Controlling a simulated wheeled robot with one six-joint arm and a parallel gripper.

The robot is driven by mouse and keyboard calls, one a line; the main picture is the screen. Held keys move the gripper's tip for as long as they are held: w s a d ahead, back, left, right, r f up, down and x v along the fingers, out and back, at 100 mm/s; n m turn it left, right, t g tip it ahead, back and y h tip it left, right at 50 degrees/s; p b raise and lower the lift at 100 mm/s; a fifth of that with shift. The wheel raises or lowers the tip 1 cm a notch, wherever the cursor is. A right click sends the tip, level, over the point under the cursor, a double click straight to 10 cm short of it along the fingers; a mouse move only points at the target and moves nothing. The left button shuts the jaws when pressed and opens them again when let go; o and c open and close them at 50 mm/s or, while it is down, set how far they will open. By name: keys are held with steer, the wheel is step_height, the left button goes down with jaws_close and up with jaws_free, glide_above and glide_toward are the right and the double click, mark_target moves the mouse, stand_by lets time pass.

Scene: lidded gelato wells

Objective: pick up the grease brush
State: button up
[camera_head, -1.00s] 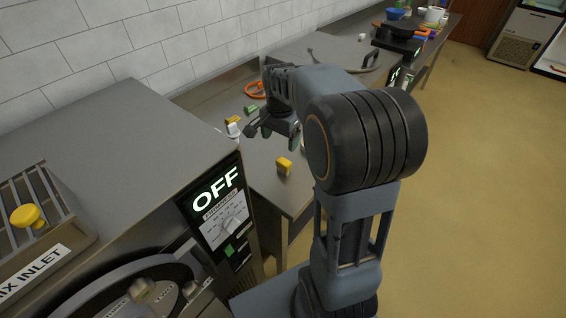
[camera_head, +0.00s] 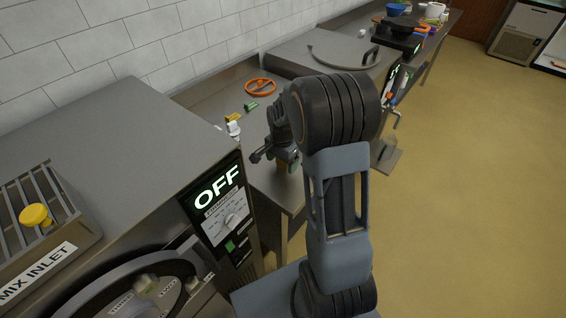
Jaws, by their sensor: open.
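My gripper (camera_head: 285,158) is low over the steel worktop, near its front edge, and is open. Farther back on the worktop lie a small yellow-orange piece (camera_head: 233,117), a white piece (camera_head: 233,129), a green piece (camera_head: 251,106) and an orange ring (camera_head: 260,87). I cannot tell which of these small things is the grease brush.
A machine with an "OFF" display (camera_head: 217,188) stands at the left, close to the worktop. A grey lidded unit (camera_head: 325,50) stands behind my arm. A tiled wall bounds the back. Open floor (camera_head: 470,190) lies to the right.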

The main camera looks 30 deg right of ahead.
steer(key=shift+f, duration=1.1)
steer(key=shift+c, duration=0.2)
steer(key=c, duration=1)
steer(key=shift+c, duration=0.2)
steer(key=shift+r, duration=0.1)
